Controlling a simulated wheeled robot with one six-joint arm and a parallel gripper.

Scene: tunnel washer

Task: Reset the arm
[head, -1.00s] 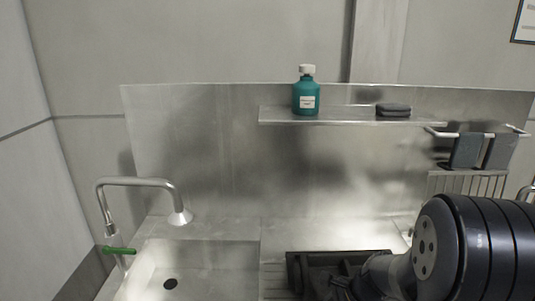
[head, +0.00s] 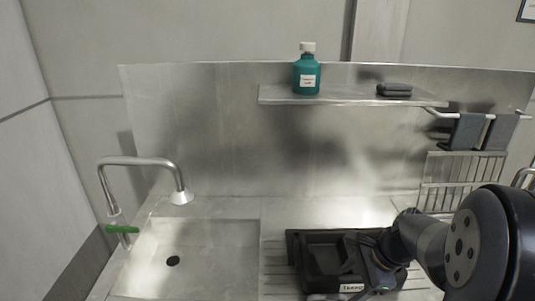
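My arm comes in from the lower right of the head view. Its end, with my gripper (head: 378,275), is low over the right part of a black tray (head: 292,248) on the ribbed drainboard. The gripper is dark against the dark tray, and its fingers cannot be made out. I cannot tell whether it is open or shut, or whether it touches the tray.
A sink (head: 215,260) with a tap (head: 140,162) and green lever (head: 122,229) is at the left. A shelf (head: 350,98) holds a teal bottle (head: 306,75) and dark pads (head: 394,90). Grey cloths (head: 467,131) hang on a rail above a wire rack (head: 460,170).

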